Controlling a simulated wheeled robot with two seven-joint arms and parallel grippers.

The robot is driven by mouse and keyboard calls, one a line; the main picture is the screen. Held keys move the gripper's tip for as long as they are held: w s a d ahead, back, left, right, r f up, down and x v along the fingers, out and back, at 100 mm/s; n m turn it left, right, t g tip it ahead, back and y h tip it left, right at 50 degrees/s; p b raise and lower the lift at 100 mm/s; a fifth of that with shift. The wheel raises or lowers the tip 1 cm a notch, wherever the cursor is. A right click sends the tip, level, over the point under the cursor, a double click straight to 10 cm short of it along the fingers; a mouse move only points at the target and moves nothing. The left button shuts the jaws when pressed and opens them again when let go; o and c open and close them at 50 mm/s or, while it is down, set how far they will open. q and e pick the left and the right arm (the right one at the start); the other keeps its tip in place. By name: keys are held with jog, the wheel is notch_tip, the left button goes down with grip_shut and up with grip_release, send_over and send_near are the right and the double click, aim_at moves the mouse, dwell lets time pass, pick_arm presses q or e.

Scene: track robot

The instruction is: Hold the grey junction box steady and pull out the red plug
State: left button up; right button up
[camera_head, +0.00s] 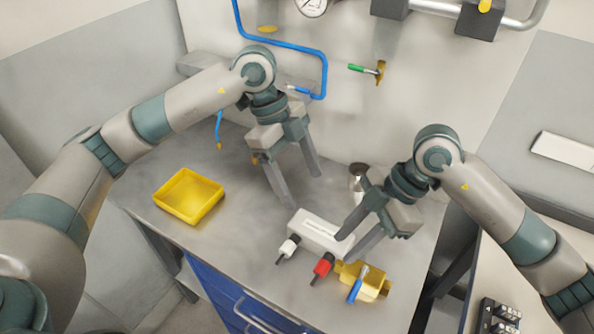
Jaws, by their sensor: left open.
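The grey junction box (312,226), pale with a marked top, lies on the workbench right of centre. The red plug (323,265) is at its front side near the right end, with a dark tip pointing to the front. My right gripper (345,249) reaches down from the right; its fingers are apart at the box's right end and partly cover it. I cannot tell whether they press on the box. My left gripper (305,191) is open and empty, pointing down behind the box and apart from it.
A white plug (289,247) sits at the box's front left. A brass valve block (366,283) with a blue handle (355,290) stands right of the red plug. A yellow tray (189,196) is at the left. A metal cup (357,177) stands behind. Bench between tray and box is clear.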

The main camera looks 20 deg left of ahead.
aim_at(320, 230)
pick_arm(q)
jog(key=x, duration=1.5)
jog(key=shift+d, duration=0.15)
